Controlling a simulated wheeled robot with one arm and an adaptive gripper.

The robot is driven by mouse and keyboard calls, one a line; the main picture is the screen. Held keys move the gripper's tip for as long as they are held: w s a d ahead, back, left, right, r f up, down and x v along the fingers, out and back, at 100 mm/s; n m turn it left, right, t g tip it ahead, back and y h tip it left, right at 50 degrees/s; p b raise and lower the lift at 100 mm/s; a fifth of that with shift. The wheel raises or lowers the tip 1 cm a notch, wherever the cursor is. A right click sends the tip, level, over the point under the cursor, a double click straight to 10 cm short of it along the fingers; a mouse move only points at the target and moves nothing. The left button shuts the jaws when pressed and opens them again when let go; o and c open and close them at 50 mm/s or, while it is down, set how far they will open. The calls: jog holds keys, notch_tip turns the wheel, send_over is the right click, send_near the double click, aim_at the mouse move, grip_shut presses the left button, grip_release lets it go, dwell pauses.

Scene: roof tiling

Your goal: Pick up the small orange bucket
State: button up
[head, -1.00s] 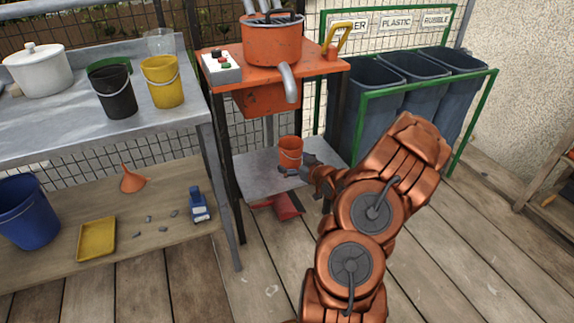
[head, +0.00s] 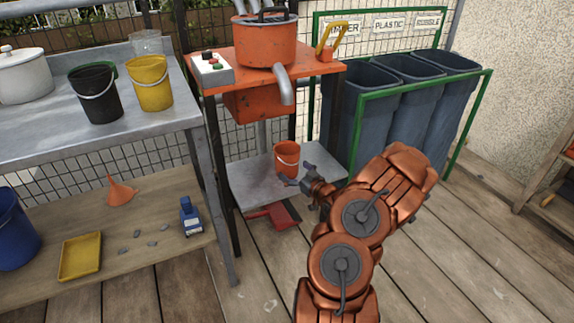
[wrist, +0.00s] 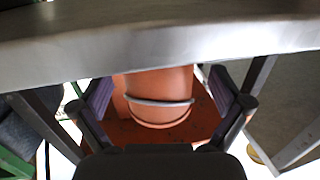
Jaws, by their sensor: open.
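The small orange bucket (head: 287,158) stands upright on the grey lower shelf (head: 252,187) of the orange machine's stand. Its thin handle hangs across its front. My gripper (head: 301,176) is open at the bucket's front right in the head view. In the wrist view, which looks upside down, the bucket (wrist: 160,88) shows between the two spread fingers (wrist: 162,78), with its handle and rim toward the bottom of the picture. I cannot tell whether the fingers touch it. The grey shelf covers the top of that view.
The orange machine (head: 265,42) with its grey spout (head: 284,86) is above the bucket. A red dustpan-like object (head: 272,215) lies below the shelf. Dark bins (head: 400,95) stand right. A workbench (head: 50,130) with black (head: 98,95) and yellow (head: 150,85) buckets is left.

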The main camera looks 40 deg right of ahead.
jog(key=shift+w+d+b, duration=0.2)
jog(key=shift+w+b, duration=0.2)
jog(key=shift+w, duration=0.7)
jog(key=shift+w+d+b, duration=0.2)
jog(key=shift+w+b, duration=0.15)
jog(key=shift+w, duration=0.75)
jog(key=c, duration=1.4)
jog(key=shift+r, duration=0.1)
